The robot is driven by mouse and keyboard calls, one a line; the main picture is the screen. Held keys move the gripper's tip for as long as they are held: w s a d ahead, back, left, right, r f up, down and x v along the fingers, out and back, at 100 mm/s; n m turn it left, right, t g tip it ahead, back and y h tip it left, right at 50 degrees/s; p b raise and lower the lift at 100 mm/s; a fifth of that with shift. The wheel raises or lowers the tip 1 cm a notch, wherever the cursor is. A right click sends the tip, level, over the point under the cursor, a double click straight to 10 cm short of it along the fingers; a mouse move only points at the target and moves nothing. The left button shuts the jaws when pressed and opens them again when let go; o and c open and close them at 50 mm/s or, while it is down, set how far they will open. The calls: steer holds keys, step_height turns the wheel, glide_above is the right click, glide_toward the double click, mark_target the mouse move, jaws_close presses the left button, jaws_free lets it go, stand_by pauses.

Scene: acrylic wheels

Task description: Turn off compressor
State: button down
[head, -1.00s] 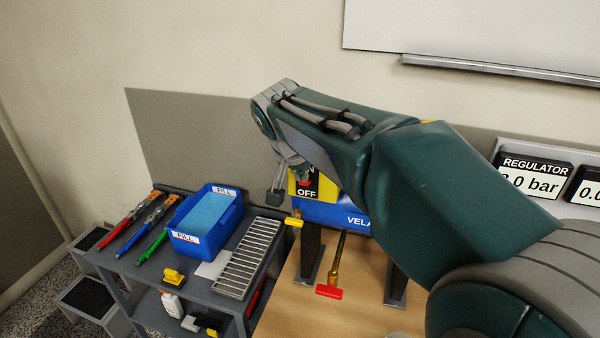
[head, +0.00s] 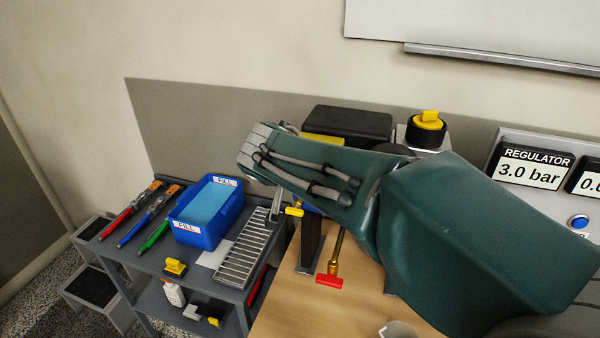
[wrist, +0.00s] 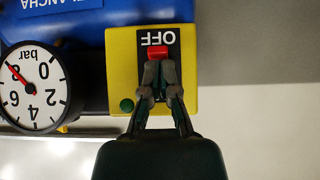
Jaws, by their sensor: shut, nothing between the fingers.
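The compressor is a blue tank (wrist: 60,22) with a yellow switch box (wrist: 121,70), upside down in the wrist view. The box has a red switch (wrist: 157,52) beside the word OFF on a black plate. My gripper (wrist: 158,66) is shut and empty, its fingertips right at the red switch; whether they touch it I cannot tell.
A grey cart at left carries a blue bin (head: 206,234), several pliers and a metal rack (head: 245,255). The regulator display (head: 533,168) at right reads 3.0 bar.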

steer(key=shift+r, duration=0.8)
